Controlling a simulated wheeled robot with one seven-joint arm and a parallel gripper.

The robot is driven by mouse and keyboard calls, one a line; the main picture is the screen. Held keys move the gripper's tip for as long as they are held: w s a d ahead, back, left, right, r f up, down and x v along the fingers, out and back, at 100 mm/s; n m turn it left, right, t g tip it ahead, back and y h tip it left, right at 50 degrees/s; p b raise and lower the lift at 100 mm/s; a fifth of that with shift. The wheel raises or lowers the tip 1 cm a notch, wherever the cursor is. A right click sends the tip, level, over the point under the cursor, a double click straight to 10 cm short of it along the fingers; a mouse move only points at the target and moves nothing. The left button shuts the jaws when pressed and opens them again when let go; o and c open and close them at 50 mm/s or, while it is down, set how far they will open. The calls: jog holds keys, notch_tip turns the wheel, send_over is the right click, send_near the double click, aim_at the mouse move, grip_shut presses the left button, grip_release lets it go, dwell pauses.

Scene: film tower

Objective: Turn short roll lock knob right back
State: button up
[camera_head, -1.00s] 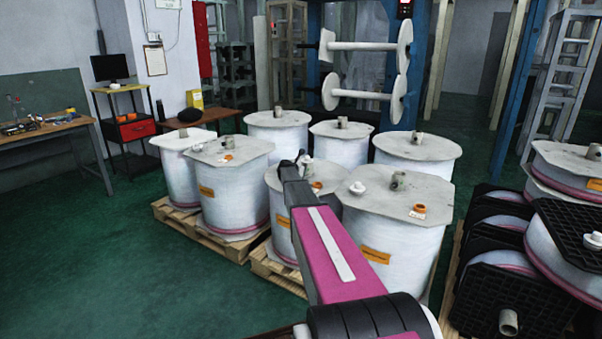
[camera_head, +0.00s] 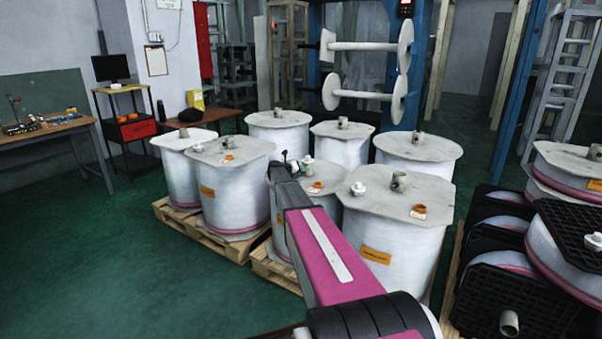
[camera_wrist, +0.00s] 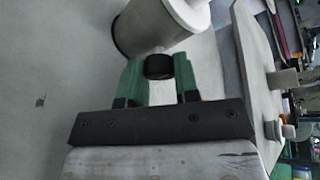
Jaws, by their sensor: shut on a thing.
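In the wrist view my gripper (camera_wrist: 158,61) has its two green fingers closed on either side of a small dark round knob (camera_wrist: 159,67), the lock knob. A short pale stem shows just behind the knob, beside a pale cylinder (camera_wrist: 150,27) with a dark ring at its end. I cannot tell how far the knob is turned. In the head view my arm reaches away to the drum lids, and my gripper (camera_head: 284,158) shows only as a small dark shape at its end. The knob is hidden there.
White drums (camera_head: 390,235) with tube stubs on their lids stand on wooden pallets (camera_head: 205,235) around the arm. Black racks with rolls (camera_head: 510,285) stand at the right. Two horizontal spools (camera_head: 362,46) hang on the blue tower behind. The green floor (camera_head: 120,260) at the left is clear.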

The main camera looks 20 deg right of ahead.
jog(key=shift+n, duration=0.5)
jog(key=shift+h, duration=0.4)
jog(key=o, duration=0.9)
jog(key=v, duration=1.1)
jog(key=shift+w, duration=0.2)
